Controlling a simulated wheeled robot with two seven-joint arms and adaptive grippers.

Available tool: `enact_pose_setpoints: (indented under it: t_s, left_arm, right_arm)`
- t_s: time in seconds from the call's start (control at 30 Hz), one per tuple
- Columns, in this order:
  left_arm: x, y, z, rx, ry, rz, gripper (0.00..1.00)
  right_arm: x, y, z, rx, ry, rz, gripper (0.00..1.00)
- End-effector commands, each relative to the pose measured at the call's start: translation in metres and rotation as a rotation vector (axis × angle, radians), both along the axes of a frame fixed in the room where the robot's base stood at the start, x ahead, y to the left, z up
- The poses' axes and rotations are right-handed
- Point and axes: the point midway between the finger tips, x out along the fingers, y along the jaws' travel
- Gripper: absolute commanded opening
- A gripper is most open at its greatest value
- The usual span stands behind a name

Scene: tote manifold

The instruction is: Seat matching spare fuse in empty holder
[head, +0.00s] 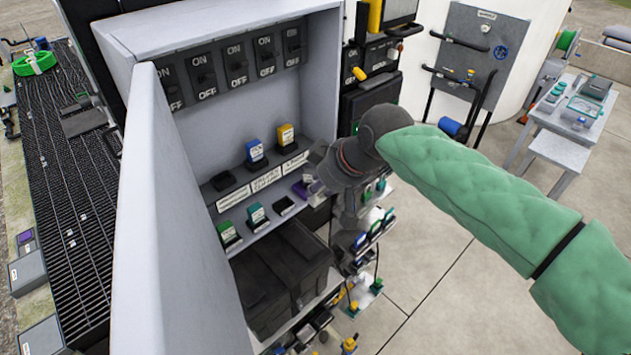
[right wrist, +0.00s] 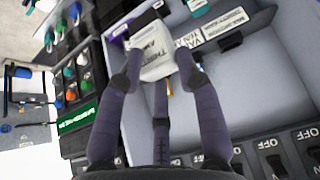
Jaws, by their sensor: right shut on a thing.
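The open grey cabinet (head: 215,75) has a stepped shelf with fuse holders. On its upper step are an empty black holder (head: 222,181), a blue fuse (head: 255,151) and a yellow fuse (head: 286,135). On the lower step are a green fuse (head: 228,233), a teal fuse (head: 256,214) and an empty-looking black holder (head: 284,205). My right gripper (head: 318,183) is at the shelf's right end, shut on a purple fuse (head: 301,189). In the right wrist view, a white-labelled face (right wrist: 155,58) shows between its fingertips. Their exact contact is unclear. My left gripper is out of view.
White label strips (head: 266,180) run between the steps. Several ON/OFF switches (head: 236,65) line the cabinet's back above. The cabinet door (head: 180,220) stands open at the left. A dark box (head: 285,275) sits below the shelf. A rack with colored parts (right wrist: 78,80) stands close beside the gripper.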

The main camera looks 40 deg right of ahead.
Motion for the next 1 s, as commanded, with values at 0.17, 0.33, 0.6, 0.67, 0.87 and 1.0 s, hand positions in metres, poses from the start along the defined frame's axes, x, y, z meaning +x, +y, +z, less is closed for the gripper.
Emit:
enact_pose_setpoints:
  t_s: [0.17, 0.33, 0.6, 0.67, 0.87, 1.0]
  left_arm:
    - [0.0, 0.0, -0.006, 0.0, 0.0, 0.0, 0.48]
    - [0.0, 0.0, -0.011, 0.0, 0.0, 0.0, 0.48]
    - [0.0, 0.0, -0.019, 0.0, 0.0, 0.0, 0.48]
    - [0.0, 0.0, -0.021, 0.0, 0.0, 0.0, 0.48]
    - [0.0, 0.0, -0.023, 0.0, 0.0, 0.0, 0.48]
    - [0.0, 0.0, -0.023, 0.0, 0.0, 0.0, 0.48]
  right_arm:
    - [-0.013, -0.001, -0.001, 0.0, -0.001, -0.002, 0.03]
    - [-0.024, -0.002, 0.0, 0.0, -0.003, -0.002, 0.03]
    - [-0.042, -0.003, -0.001, 0.001, -0.002, -0.002, 0.03]
    - [-0.046, -0.004, -0.001, 0.001, -0.001, -0.002, 0.03]
    - [-0.053, -0.004, 0.0, 0.001, -0.001, -0.001, 0.03]
    - [-0.054, -0.004, 0.0, 0.001, -0.001, -0.001, 0.03]
